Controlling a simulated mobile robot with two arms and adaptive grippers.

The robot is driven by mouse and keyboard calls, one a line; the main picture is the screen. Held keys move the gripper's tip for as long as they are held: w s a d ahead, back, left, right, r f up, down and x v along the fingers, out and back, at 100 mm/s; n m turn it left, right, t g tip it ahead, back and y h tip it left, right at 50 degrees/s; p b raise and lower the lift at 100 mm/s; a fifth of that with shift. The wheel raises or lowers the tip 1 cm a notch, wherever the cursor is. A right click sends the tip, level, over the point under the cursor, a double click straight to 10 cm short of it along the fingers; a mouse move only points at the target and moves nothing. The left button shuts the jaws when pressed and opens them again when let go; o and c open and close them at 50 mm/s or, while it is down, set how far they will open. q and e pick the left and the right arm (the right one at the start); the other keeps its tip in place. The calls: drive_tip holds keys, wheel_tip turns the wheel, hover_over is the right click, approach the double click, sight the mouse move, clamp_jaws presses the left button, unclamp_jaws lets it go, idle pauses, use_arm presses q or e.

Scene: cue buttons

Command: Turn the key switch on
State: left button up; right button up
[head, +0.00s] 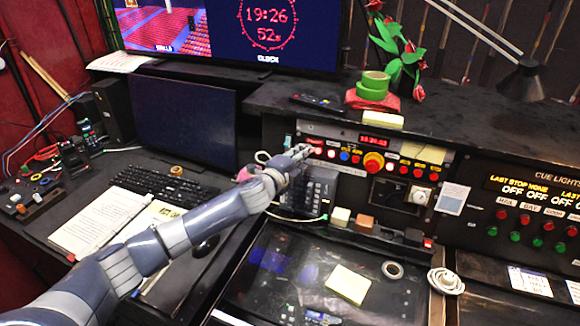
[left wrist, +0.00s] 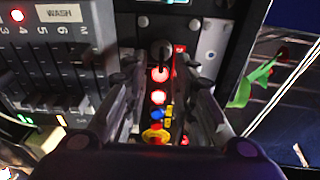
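A small dark round part that looks like the key switch (left wrist: 160,52) sits at the top end of a row of lit buttons in the left wrist view. It lies ahead of and between my left gripper's fingertips, and I see no clear contact. My left gripper (left wrist: 160,76) is open, with a finger on each side of the button row and nothing between them. In the head view my left gripper (head: 300,153) is at the left end of the button panel (head: 345,142) and covers that end, so the key switch is hidden there. My right gripper is not in view.
Red, white and blue buttons and a larger red knob with a yellow base (head: 373,162) line the panel. A fader block marked WASH (left wrist: 60,50) stands beside my left gripper.

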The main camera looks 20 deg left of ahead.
use_arm(q)
drive_tip(key=v, duration=1)
drive_tip(key=shift+s, duration=0.4)
drive_tip(key=shift+a, duration=0.15)
